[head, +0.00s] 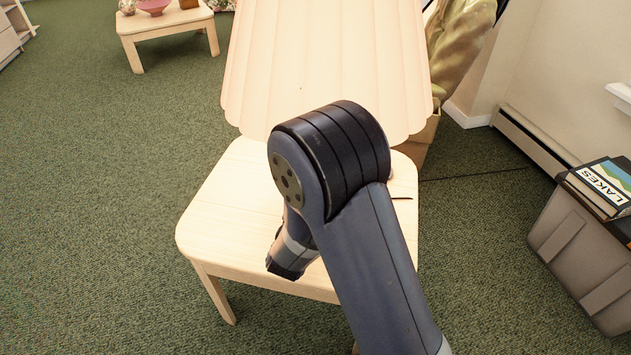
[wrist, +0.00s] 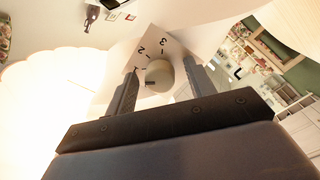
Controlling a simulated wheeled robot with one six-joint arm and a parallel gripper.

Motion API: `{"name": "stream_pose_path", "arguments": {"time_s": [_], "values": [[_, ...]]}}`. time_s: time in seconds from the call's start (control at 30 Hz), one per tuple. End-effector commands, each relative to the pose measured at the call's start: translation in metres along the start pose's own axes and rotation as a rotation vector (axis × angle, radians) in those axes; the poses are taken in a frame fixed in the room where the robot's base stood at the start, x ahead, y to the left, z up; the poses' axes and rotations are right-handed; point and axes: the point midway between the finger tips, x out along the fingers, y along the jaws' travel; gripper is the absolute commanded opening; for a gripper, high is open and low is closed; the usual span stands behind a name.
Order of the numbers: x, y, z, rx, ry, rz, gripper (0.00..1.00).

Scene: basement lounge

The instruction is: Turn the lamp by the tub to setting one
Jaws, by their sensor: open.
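The lamp (head: 325,65) stands on a pale wooden side table (head: 215,215) in the head view, its scalloped cream shade filling the upper middle. My arm covers the lamp's lower part there. In the wrist view, a round beige knob (wrist: 159,74) sits on a pale plate (wrist: 147,43) marked 1, 2 and 3. A dark mark shows low on the knob's left; I cannot tell exactly which number it lines up with. My gripper (wrist: 160,68) is open, with one finger on each side of the knob. Contact is not clear. The grey tub (head: 580,260) stands right of the table.
A book marked LAKES (head: 605,185) lies on the tub. A baseboard heater (head: 530,140) runs along the right wall. A low table (head: 165,24) with a pink bowl stands at the far left. Green carpet (head: 90,200) is clear on the left.

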Motion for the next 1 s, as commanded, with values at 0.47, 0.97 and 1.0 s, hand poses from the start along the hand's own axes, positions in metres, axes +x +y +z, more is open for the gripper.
{"name": "stream_pose_path", "arguments": {"time_s": [0.47, 0.97, 1.0], "values": [[-0.060, 0.000, -0.002, -0.003, 0.004, -0.004, 0.52], [-0.108, 0.000, 0.000, 0.000, 0.000, 0.000, 0.52], [-0.108, 0.000, 0.000, 0.000, 0.000, 0.000, 0.52]]}}
